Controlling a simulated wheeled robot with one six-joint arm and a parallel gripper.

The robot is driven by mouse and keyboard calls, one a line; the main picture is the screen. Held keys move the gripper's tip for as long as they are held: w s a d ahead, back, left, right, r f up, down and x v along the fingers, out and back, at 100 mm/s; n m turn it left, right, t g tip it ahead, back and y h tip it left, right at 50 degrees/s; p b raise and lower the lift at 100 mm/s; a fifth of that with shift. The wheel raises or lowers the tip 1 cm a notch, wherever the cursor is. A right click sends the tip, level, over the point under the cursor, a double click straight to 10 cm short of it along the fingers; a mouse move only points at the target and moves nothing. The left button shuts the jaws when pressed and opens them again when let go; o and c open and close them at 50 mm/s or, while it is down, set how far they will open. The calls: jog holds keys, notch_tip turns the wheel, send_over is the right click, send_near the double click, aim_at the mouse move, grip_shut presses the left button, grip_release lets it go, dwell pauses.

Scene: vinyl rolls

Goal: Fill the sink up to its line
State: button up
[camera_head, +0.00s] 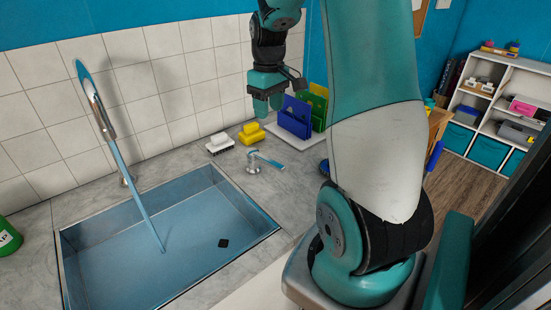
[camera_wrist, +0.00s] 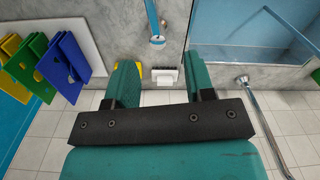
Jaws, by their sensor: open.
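The sink (camera_head: 95,235) is a steel basin set in the grey counter, with blue water (camera_head: 190,270) in it. A thin blue stream runs from the tall curved faucet (camera_head: 97,110) into the basin. I cannot make out a fill line. A lever handle (camera_head: 268,160) with a blue grip stands on the counter right of the sink; it also shows at the top of the wrist view (camera_wrist: 157,38). My gripper (camera_head: 267,107) is open and empty, above the back of the counter near the wall, apart from the lever. Its two fingers are spread in the wrist view (camera_wrist: 164,82).
A white brush (camera_head: 219,143) and a yellow sponge (camera_head: 251,134) lie near the wall. Blue (camera_head: 294,117) and green (camera_head: 318,105) boards stand in a rack right of them. A green bottle (camera_head: 8,237) is at the left edge.

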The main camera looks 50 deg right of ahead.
aim_at(275, 163)
jog(key=f, duration=0.6)
jog(key=d+f+p, duration=0.1)
jog(key=f, duration=0.4)
jog(key=f+p, duration=0.1)
jog(key=f, duration=0.5)
jog(key=shift+s+d+f, duration=0.25)
jog(key=shift+d+f, duration=0.1)
grip_shut()
